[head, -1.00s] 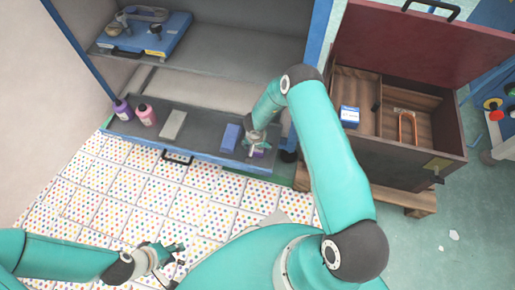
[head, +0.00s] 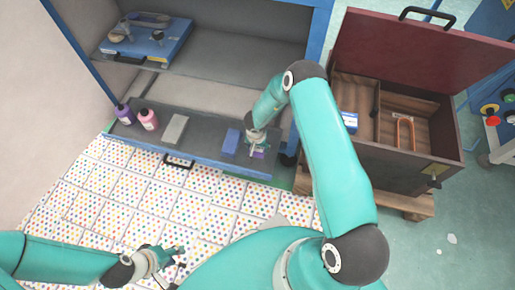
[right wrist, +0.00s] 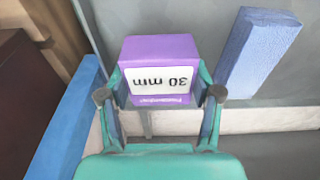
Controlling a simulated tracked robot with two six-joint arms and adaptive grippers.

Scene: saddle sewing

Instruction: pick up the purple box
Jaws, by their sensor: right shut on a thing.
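The purple box (right wrist: 160,48) has a white label reading "30 mm" and sits between the fingers of my right gripper (right wrist: 160,98) in the right wrist view. The right gripper is shut on it. In the head view the box (head: 259,154) is a small purple patch under the right gripper (head: 257,147), mostly hidden by it, at the right end of the grey drawer. I cannot tell whether it still touches the drawer floor. My left gripper (head: 170,255) is over the dotted floor at the lower left, empty, with its fingers apart.
A blue block (head: 231,141) stands close left of the purple box. The drawer (head: 200,150) also holds a grey block (head: 175,129), a pink bottle (head: 148,119) and a purple bottle (head: 123,114). An open wooden chest (head: 405,165) stands at right.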

